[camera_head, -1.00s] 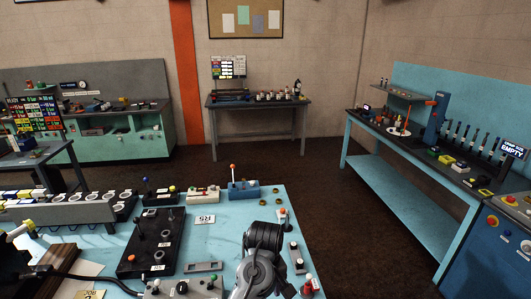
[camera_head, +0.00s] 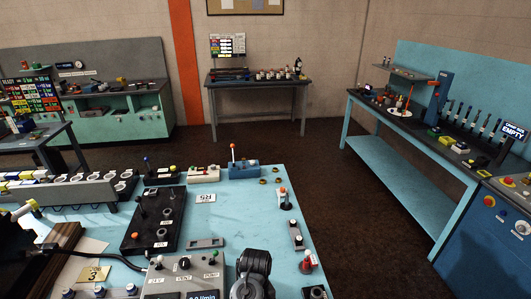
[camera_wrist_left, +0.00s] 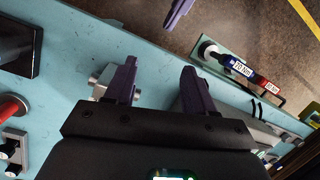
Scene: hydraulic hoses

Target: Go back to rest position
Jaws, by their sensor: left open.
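In the left wrist view my left gripper (camera_wrist_left: 158,82) is open, with its two purple fingers apart and nothing between them. It is over the light-blue bench top (camera_wrist_left: 75,95). A silver fitting (camera_wrist_left: 98,80) shows right beside one finger; I cannot tell if they touch. A purple finger-like piece (camera_wrist_left: 180,12) at the top edge looks like part of my right gripper; its opening is hidden. In the head view a dark link of my own arm stands at the bottom middle, and neither gripper shows.
The blue bench (camera_head: 235,215) holds a black valve panel (camera_head: 155,220), a grey control box (camera_head: 185,275) and a red-knobbed fitting (camera_head: 308,262). A side bench (camera_head: 385,150) stands right and a small table (camera_head: 255,80) at the back. Brown floor between them is clear.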

